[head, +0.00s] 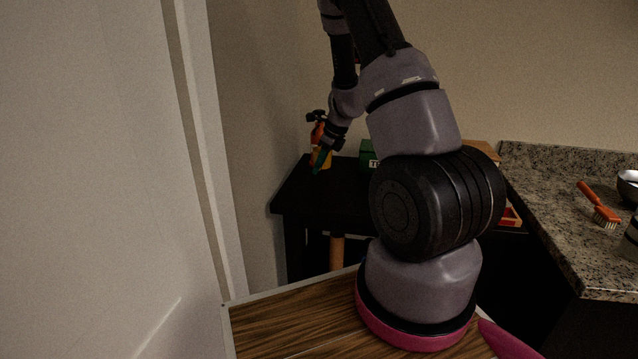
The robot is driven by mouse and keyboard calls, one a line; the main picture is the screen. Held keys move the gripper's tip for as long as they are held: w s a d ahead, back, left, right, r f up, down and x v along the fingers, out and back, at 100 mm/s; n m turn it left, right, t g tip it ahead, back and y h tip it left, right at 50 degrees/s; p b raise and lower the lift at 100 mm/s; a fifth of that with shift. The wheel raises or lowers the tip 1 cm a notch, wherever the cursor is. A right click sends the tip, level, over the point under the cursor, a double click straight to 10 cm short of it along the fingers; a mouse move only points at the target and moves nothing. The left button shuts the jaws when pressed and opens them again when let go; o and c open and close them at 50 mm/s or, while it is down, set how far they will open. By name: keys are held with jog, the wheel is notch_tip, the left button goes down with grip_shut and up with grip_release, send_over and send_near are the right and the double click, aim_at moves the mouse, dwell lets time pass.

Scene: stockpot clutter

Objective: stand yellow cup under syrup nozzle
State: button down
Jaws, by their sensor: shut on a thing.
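My gripper (321,158) is small and far off, pointing down over the black table at the back. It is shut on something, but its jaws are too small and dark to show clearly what. A green-teal sliver shows at its tip, and I cannot tell whether it is a finger or a held thing. A small yellow patch (328,161) shows right beside the tip. I cannot tell whether this is the yellow cup or part of the orange bottle behind. I cannot make out a syrup nozzle; my arm hides much of the table.
An orange bottle with a black top (317,130) stands behind my gripper. A green box (368,156) stands right of it on the black table (300,190). A granite counter (560,200) at right holds an orange brush (600,207) and a bowl (629,186). A pale wall closes the left.

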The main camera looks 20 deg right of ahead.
aim_at(315, 190)
jog(key=shift+f, duration=2.9)
jog(key=shift+f, duration=0.15)
jog(key=c, duration=0.9)
grip_release()
